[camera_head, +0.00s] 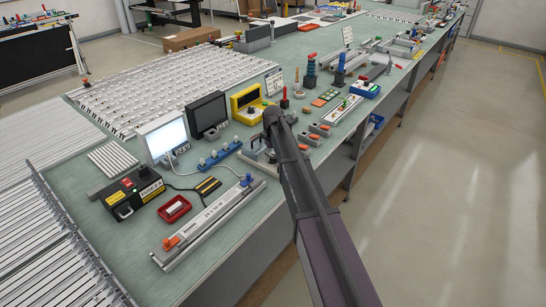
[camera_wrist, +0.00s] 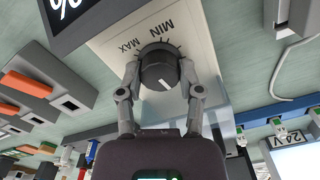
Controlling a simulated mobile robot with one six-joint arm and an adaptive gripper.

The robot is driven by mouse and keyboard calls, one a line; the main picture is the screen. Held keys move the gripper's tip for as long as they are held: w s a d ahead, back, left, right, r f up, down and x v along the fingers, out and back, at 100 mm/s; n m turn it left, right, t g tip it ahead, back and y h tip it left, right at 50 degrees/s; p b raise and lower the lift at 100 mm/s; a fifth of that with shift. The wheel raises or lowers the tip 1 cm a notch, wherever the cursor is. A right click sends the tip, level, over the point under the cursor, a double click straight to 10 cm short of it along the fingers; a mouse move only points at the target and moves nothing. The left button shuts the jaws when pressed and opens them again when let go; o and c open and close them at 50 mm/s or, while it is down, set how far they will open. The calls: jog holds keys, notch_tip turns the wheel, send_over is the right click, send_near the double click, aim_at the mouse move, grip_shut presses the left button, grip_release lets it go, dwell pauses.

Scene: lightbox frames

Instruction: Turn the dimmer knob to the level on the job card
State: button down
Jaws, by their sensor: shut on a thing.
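The dimmer knob (camera_wrist: 157,68) is round and dark, with a white pointer line on its face, on a pale plate (camera_wrist: 112,50) marked MIN and MAX. The pointer slants toward the lower right of the wrist view. My gripper (camera_wrist: 159,80) is shut on the knob, one finger at each side. A dark display (camera_wrist: 82,12) beside the plate shows a white % sign; any digits are cut off. In the head view my arm hides most of the dimmer. A small printed card (camera_head: 273,82) stands behind it, too small to read; I cannot tell whether it is the job card.
A lit lightbox (camera_head: 163,135), a dark-screened box (camera_head: 207,115) and a yellow-framed box (camera_head: 246,103) stand left of my arm. A black power unit (camera_head: 133,193), red tray (camera_head: 174,208) and long rail (camera_head: 207,224) lie nearer. Orange-topped blocks (camera_head: 308,138) sit to the right.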

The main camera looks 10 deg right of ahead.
jog(key=shift+m, duration=1.2)
jog(key=shift+c, duration=1.3)
grip_release()
jog(key=shift+n, duration=0.4)
